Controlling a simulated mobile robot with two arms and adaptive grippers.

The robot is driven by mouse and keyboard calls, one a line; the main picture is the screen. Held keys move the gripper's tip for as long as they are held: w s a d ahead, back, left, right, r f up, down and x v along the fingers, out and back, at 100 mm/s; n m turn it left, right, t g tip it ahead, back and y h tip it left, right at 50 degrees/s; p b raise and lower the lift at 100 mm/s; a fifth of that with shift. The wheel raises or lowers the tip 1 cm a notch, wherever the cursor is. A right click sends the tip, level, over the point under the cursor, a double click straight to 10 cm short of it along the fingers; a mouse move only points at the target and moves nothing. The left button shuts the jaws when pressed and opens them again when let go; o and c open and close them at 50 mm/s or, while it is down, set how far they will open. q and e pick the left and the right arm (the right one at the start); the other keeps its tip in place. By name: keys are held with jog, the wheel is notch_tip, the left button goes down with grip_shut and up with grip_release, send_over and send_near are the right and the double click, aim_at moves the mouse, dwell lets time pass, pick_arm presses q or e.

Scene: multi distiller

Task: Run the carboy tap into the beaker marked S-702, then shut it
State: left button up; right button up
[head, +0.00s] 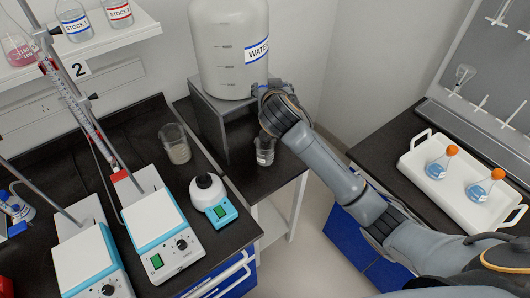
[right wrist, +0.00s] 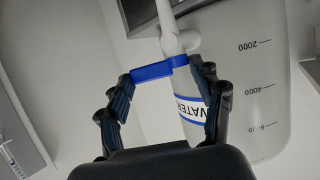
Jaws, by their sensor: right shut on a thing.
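The white carboy (head: 228,70) with a blue-edged WATER label stands on a grey stand; it also fills the right of the right wrist view (right wrist: 255,75). My right gripper (head: 263,91) is at the carboy's tap, low on its right side. In the right wrist view its fingers are shut on the blue tap handle (right wrist: 153,71). A glass beaker (head: 265,150) with a small label stands upright below the tap, beside the stand; its marking is too small to read. Whether water is running cannot be told. My left gripper is not in view.
Another glass beaker (head: 175,145) stands on the black bench, left of the stand (head: 215,104). Hotplate stirrers (head: 165,240) and a small white device with a teal base (head: 212,198) are in front. A white tray (head: 425,155) with orange-stoppered flasks lies at right, beyond my arm.

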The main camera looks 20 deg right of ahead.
jog(key=shift+f, duration=0.1)
jog(key=m+h, duration=0.1)
jog(key=m+g+h+b, duration=0.1)
jog(key=a+m+h, duration=0.1)
jog(key=h, duration=0.1)
jog(key=shift+s+m+g, duration=0.25)
jog(key=shift+m+g, duration=0.15)
jog(key=shift+d, duration=0.1)
